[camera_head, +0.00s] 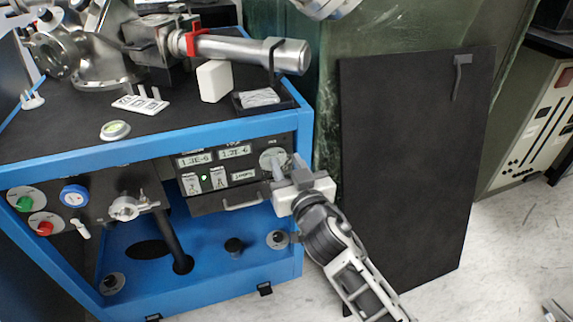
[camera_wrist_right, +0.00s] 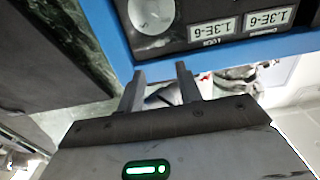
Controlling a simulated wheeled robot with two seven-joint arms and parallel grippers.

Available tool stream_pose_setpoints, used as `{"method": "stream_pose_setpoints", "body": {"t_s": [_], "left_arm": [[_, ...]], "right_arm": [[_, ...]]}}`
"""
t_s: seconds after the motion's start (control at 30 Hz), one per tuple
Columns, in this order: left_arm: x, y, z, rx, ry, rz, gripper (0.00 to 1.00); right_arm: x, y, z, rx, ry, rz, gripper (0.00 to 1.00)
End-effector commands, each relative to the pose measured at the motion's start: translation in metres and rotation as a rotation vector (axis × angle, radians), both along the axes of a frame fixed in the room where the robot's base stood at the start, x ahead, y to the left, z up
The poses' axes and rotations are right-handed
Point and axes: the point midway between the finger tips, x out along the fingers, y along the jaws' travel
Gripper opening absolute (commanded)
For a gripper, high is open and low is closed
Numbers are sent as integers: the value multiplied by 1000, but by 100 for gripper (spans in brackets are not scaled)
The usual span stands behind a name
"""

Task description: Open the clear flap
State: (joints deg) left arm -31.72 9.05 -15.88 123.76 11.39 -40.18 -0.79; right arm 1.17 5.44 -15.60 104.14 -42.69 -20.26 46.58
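I cannot clearly make out a clear flap in either view. The dark instrument panel (camera_head: 216,187) on the cart's front has two lit readouts, a green light and a round dial (camera_head: 273,157). A pale bar handle (camera_head: 242,204) runs along its lower edge. My right gripper (camera_head: 277,168) is at the panel's right end, in front of the dial and partly covering it. In the right wrist view its two fingers (camera_wrist_right: 158,78) are apart with nothing held between them, just below the blue frame and the panel (camera_wrist_right: 205,28). My left gripper is not in view.
The blue cart (camera_head: 210,278) carries metal vacuum parts, a white block (camera_head: 214,81) and a small tray (camera_head: 263,100) on top. A black board (camera_head: 415,170) with a handle stands at right.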

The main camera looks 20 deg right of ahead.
Motion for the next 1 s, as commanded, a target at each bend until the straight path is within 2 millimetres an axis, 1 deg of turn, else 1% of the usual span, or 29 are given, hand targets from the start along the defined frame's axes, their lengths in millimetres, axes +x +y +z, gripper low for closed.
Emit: {"method": "stream_pose_setpoints", "body": {"t_s": [0.03, 0.13, 0.17, 1.0], "left_arm": [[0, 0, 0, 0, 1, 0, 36], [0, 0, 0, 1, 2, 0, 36], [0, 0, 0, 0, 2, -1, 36], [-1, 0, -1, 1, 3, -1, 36]], "right_arm": [[0, 0, 0, 0, 0, 0, 30], [0, 0, 0, 0, 0, 0, 2], [0, 0, 0, 0, 0, 0, 0], [0, 0, 0, 0, 0, 0, 0]]}}
